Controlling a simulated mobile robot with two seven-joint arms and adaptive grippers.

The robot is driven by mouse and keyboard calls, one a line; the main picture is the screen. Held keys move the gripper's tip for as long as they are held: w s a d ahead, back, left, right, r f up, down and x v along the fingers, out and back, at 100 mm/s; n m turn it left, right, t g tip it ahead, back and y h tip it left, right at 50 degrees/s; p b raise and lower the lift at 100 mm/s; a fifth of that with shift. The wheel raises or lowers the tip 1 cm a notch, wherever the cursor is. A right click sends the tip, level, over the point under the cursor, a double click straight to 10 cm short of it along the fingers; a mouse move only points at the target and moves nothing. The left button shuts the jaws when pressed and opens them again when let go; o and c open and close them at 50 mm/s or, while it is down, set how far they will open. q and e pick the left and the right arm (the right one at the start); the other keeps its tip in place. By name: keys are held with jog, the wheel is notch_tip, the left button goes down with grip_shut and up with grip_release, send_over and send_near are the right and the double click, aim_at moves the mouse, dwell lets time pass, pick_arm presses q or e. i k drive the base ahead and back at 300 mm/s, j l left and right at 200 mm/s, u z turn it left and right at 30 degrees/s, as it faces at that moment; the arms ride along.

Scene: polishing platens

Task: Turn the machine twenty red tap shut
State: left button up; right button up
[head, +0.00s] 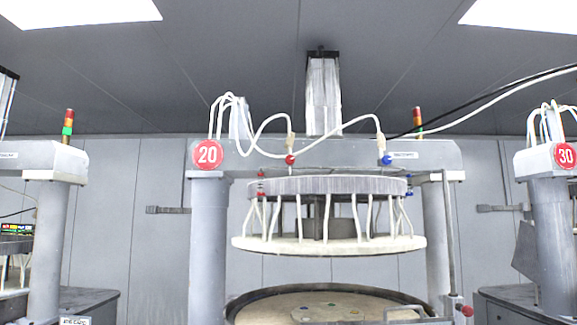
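The machine with the round red "20" sign (208,155) stands in the middle of the head view. A red tap (291,160) sits at the front of its overhead beam, below a white hose fitting. A blue tap (386,160) sits further right on the same beam. Smaller red fittings (261,175) show at the left of the raised round head, and a red knob (466,311) is at the lower right. Whether the red tap is open or shut is too small to tell. Neither of my grippers is in view.
The upper platen (330,245) hangs above the lower round table (290,308). Grey columns (208,250) flank it. White hoses (330,127) loop above the beam. Machine 30 (566,156) stands at right, and another machine (45,160) at left.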

aim_at(290, 160)
jog(key=i+l+u, duration=0.2)
jog(key=i+l, duration=0.15)
jog(key=i+l+u, duration=0.15)
jog(key=i+l, duration=0.15)
jog(key=l, duration=0.35)
